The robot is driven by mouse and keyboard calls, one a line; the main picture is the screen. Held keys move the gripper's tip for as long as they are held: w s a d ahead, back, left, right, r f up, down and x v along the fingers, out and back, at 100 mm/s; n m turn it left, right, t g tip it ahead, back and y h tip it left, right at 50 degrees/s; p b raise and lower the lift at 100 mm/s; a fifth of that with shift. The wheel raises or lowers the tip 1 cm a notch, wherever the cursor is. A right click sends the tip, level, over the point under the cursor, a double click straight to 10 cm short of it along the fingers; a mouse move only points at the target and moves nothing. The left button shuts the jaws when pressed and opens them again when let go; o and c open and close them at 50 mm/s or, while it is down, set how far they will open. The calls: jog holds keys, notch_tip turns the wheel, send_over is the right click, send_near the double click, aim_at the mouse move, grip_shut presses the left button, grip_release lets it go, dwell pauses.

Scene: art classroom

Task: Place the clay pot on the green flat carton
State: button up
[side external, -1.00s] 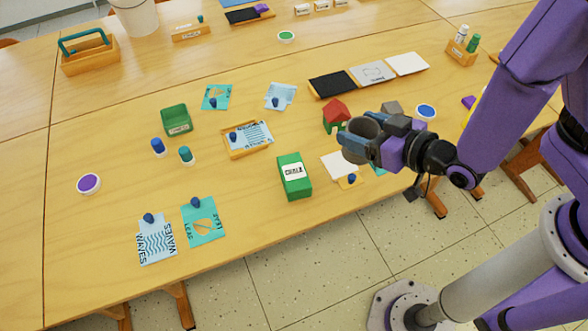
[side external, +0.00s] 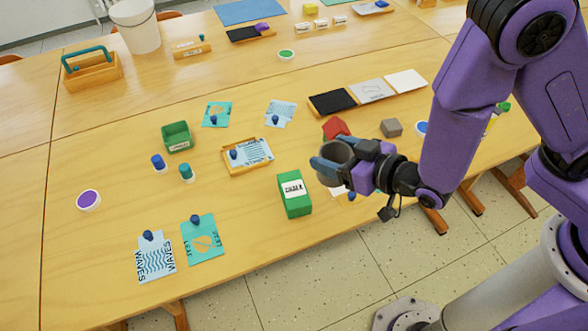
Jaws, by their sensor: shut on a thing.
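The clay pot (side external: 336,153) is a small grey-brown cup. My gripper (side external: 328,164) is shut on it and holds it in the air with its opening upward. My gripper hides part of the pot's side.
A wooden tray with a card (side external: 231,167) is left of the carton. A small open green box (side external: 177,140) stands farther left. The table left of the carton has free room.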

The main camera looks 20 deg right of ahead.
jog(key=w+a+f, duration=0.3)
jog(key=w+f, duration=0.1)
jog(key=f, duration=0.1)
jog(key=w+a+f, duration=0.2)
jog(key=w+f, duration=0.1)
jog(key=shift+a, duration=0.3)
jog(key=shift+f, duration=1.4)
jog(key=shift+f, duration=0.1)
jog(key=o, duration=1.2)
jog(key=shift+c, duration=0.2)
